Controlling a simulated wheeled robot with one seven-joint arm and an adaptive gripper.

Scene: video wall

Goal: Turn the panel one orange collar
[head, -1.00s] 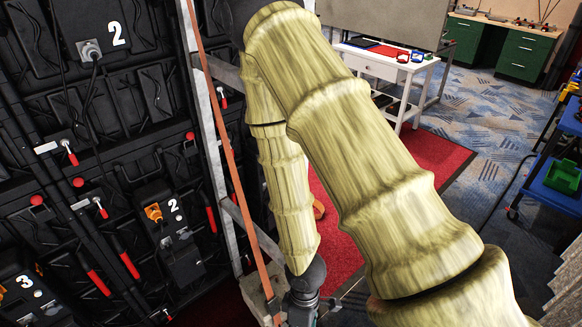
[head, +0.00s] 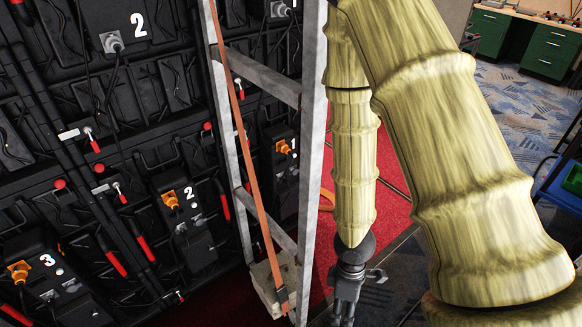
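The panel one orange collar (head: 283,147) shows on a black box marked 1, seen between the uprights of a grey metal frame. It sits on the back of the video wall, left of my arm. My gripper (head: 344,312) is the dark part hanging below my pale, bamboo-like arm, near the bottom edge. It is to the right of and lower in the picture than the collar, apart from it, with the frame's right upright between them. Its fingertips are too small and dark to tell whether they are open.
Similar orange collars show on panel two (head: 171,200) and panel three (head: 18,272). The grey frame (head: 312,150) carries an orange strap (head: 245,150) and a weight block (head: 273,287). Red carpet (head: 392,170) lies behind my arm. A blue cart (head: 562,185) stands at the right.

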